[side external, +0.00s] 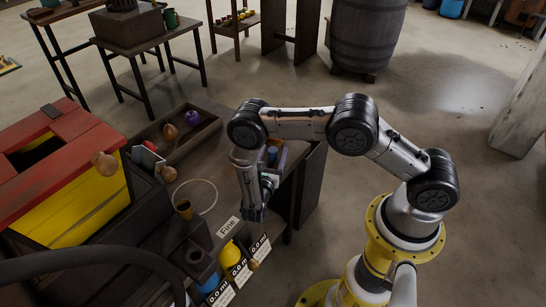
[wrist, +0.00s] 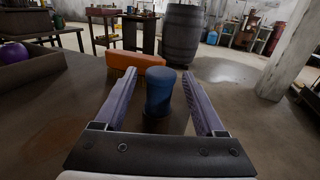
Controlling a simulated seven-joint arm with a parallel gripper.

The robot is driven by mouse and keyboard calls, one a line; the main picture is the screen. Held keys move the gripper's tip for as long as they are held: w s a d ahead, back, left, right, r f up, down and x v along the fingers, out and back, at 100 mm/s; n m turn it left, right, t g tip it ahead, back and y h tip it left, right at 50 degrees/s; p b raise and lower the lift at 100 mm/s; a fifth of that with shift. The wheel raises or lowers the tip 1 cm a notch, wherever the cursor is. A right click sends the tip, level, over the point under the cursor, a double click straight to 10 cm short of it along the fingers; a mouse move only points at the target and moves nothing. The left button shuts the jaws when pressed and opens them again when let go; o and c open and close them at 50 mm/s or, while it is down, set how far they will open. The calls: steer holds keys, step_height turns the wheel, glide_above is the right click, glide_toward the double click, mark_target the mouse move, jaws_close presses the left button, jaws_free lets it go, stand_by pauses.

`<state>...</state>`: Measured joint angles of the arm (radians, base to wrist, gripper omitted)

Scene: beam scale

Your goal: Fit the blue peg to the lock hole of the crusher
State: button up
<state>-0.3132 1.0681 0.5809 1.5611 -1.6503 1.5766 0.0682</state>
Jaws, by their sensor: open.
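The blue peg (wrist: 159,92) stands upright on the dark table in the wrist view, between the two purple fingers of my gripper (wrist: 159,74). The fingers are apart, with a visible gap on each side of the peg. In the side external view the blue peg (side external: 272,155) shows small behind my arm, and my gripper is mostly hidden there. A red and yellow box (side external: 75,195) at the left may be the crusher. A dark block with a round hole (side external: 194,256) stands at the table's front; I cannot tell whether this is the lock hole.
A wooden tray (side external: 178,147) holds a purple ball (side external: 192,117). A blue cylinder (side external: 208,281), a yellow cylinder (side external: 229,252) and labelled plates stand at the front. A barrel (side external: 366,35) is on the floor beyond.

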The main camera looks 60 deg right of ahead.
jaws_close()
steer(key=shift+r, duration=0.15)
